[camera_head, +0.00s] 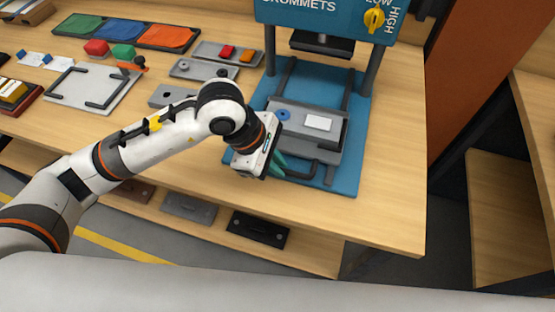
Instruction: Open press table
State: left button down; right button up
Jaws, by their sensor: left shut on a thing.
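The blue press (340,170) stands on the right part of the wooden bench. Its grey press table (330,133) sits on dark rails over the blue base, in front of the press head (322,43). A blue round piece and a white rectangle lie on the press table. A black handle (303,175) runs along its front edge. My left gripper (279,166) reaches in from the left, with its teal fingers shut on the left end of the handle. The gripper body partly hides the fingers and that end. My right gripper is not in view.
A yellow selector knob (374,18) is on the press's upper panel. Grey plates (205,69) and a tray with red and orange pieces (228,53) lie left of the press. A white framed board (92,88) lies farther left. The bench front right is clear.

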pick_arm(q)
jog(key=c, duration=1.5)
grip_release()
jog(key=shift+o, duration=0.2)
jog(key=b+v, duration=0.2)
jog(key=v, duration=1)
